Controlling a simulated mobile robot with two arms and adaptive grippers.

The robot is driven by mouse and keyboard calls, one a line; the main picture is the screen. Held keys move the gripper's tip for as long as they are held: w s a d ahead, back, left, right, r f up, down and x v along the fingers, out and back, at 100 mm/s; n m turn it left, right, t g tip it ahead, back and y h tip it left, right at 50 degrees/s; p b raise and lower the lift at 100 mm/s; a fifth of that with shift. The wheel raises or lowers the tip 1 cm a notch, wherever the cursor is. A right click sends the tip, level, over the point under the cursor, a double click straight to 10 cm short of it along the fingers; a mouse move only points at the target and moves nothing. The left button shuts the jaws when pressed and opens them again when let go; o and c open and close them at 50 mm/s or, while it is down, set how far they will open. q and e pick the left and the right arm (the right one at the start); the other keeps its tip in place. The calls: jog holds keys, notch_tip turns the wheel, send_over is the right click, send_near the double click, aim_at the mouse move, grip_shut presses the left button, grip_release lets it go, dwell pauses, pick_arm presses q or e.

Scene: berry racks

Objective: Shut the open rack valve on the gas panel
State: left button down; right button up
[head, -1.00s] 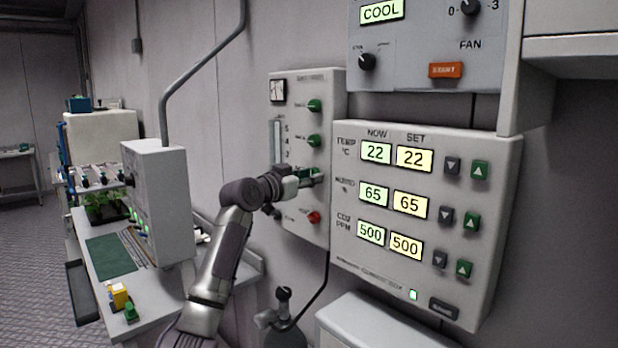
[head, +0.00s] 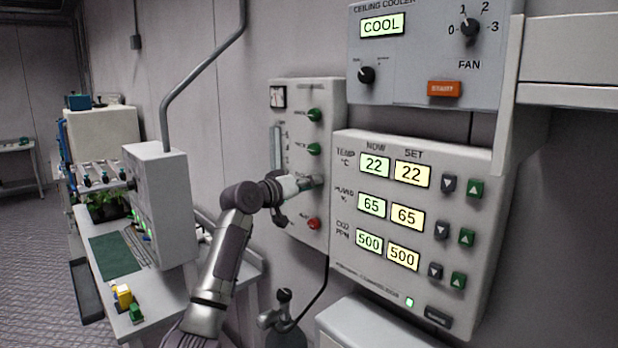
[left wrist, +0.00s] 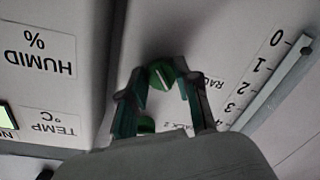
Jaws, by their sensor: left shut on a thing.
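The gas panel (head: 292,225) is a pale box on the wall left of the climate display. Two green valve knobs, the upper (head: 314,115) and middle (head: 314,149), show above my left gripper (head: 313,182). The gripper is shut on the third green knob, which it hides in the head view. In the left wrist view this knob (left wrist: 161,76) sits between the fingers, its pale mark tilted. Another green knob (left wrist: 146,123) shows partly below it. A red knob (head: 313,223) is lower on the panel. My right gripper is not in view.
The climate display (head: 345,250) adjoins the gas panel on the right, below the cooler control box (head: 420,70). A gas bottle (head: 284,310) stands below. A bench (head: 160,310) with a grey control box (head: 160,205) is at left.

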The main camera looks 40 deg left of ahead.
pick_arm(q)
jog(key=shift+a+r+n+h+p, duration=0.1)
jog(key=shift+n+h+p, duration=0.25)
jog(key=shift+n+p, duration=1.55)
jog(key=shift+r+n+h+p, duration=0.1)
jog(key=shift+n+h+p, duration=0.25)
jog(key=shift+n+p, duration=1.5)
jog(key=shift+n+b, duration=0.55)
jog(key=shift+n, duration=0.1)
jog(key=c, duration=0.8)
grip_release()
jog(key=shift+s, duration=0.1)
jog(key=s, duration=0.7)
jog(key=s+a+r, duration=0.1)
jog(key=s, duration=0.3)
jog(key=shift+s, duration=0.35)
